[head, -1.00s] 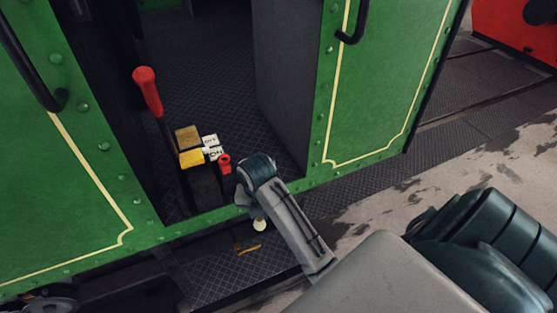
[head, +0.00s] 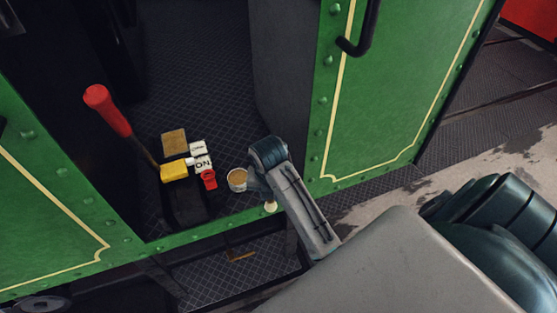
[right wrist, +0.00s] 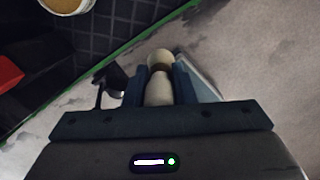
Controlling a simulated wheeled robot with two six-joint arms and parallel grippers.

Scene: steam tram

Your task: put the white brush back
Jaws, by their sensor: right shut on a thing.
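My right gripper (head: 264,188) hangs at the sill of the green tram's doorway. In the right wrist view it (right wrist: 159,84) is shut on a pale, rounded piece, which I take to be the white brush (right wrist: 159,92). The brush's pale end (head: 270,207) shows below the gripper in the head view; its bristles cannot be made out. A round tin (head: 237,179) with a tan inside stands on the cab floor just left of the gripper. It also shows at the top left of the right wrist view (right wrist: 66,6). My left gripper is not in view.
A red-handled lever (head: 107,110), a yellow block (head: 174,172), a tan block (head: 174,142), white lettered blocks (head: 203,163) and a small red piece (head: 209,179) are left of the tin. Green door panels (head: 390,90) flank the opening. A step (head: 235,275) lies below.

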